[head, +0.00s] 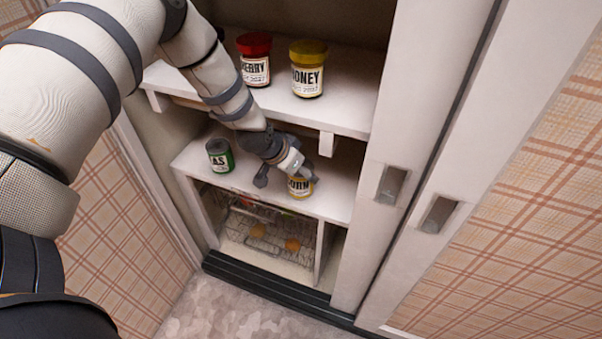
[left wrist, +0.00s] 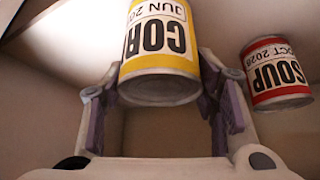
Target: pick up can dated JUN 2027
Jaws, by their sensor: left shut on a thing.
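A yellow-labelled can reading CORN (head: 299,188) is at the middle shelf's front right. In the left wrist view the corn can (left wrist: 160,45) appears upside down, with "JUN 20" legible and the rest of the date cut off. My left gripper (head: 284,172) has its fingers on both sides of this can and is shut on it. The left wrist view shows the purple-padded fingers of the gripper (left wrist: 165,98) against the can. I cannot tell whether the can is clear of the shelf. My right gripper is not in view.
A red soup can (left wrist: 276,72) dated OCT 2028 stands close beside the corn can. A green can (head: 220,155) stands left on the middle shelf (head: 268,186). Red-lidded (head: 254,60) and yellow-lidded (head: 308,68) jars stand above. A wire basket (head: 262,236) is below; a sliding door (head: 405,130) is right.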

